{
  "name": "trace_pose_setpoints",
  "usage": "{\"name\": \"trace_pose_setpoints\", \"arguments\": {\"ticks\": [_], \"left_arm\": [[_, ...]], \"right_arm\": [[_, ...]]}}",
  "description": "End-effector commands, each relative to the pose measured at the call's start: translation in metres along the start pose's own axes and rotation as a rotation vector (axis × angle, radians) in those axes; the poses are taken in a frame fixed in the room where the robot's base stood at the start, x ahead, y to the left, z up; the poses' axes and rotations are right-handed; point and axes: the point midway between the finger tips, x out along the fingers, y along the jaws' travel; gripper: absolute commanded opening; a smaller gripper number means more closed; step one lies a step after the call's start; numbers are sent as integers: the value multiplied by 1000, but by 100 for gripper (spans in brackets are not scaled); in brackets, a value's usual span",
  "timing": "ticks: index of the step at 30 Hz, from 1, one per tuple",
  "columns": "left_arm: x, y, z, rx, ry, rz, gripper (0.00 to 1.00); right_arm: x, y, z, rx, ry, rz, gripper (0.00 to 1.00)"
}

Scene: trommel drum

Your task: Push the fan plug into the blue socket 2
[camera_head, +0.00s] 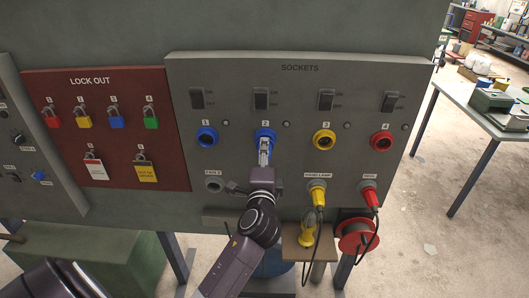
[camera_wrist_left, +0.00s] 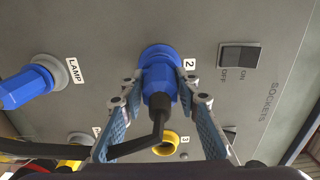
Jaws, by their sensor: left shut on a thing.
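My left gripper (camera_head: 264,150) is at the blue socket 2 (camera_head: 264,134) on the grey sockets panel. In the left wrist view its two fingers (camera_wrist_left: 160,92) are shut on the blue fan plug (camera_wrist_left: 158,82), one on each side. The plug's front end meets the blue ring of socket 2 (camera_wrist_left: 157,55), and it looks lined up with it. I cannot tell how deep it sits. A black cable (camera_wrist_left: 140,146) leads from the plug's back end. The grey holder at the fan label (camera_head: 213,185) is empty. My right gripper is not in view.
Blue socket 1 (camera_head: 207,137), yellow socket 3 (camera_head: 324,139) and red socket 4 (camera_head: 381,141) are empty. Another blue plug (camera_wrist_left: 22,86) sits by a lamp label. Yellow (camera_head: 317,194) and red (camera_head: 370,198) plugs hang at right with cables. Padlocks hang on the red board (camera_head: 120,110).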

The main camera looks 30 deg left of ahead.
Motion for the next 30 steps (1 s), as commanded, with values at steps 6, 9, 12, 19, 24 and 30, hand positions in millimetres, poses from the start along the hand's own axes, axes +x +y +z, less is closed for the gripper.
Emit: {"name": "trace_pose_setpoints", "arguments": {"ticks": [6,9,12,19,24,30], "left_arm": [[1,-1,0,0,0,-2,0],[3,-1,0,1,0,-2,0],[5,-1,0,1,0,-2,0],[8,0,0,1,0,-1,33],[8,0,0,1,0,-1,50],[8,1,0,1,0,1,50]], "right_arm": [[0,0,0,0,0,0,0],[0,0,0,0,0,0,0],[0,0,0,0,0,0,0],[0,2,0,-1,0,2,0],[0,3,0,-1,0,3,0],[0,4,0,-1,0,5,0]]}}
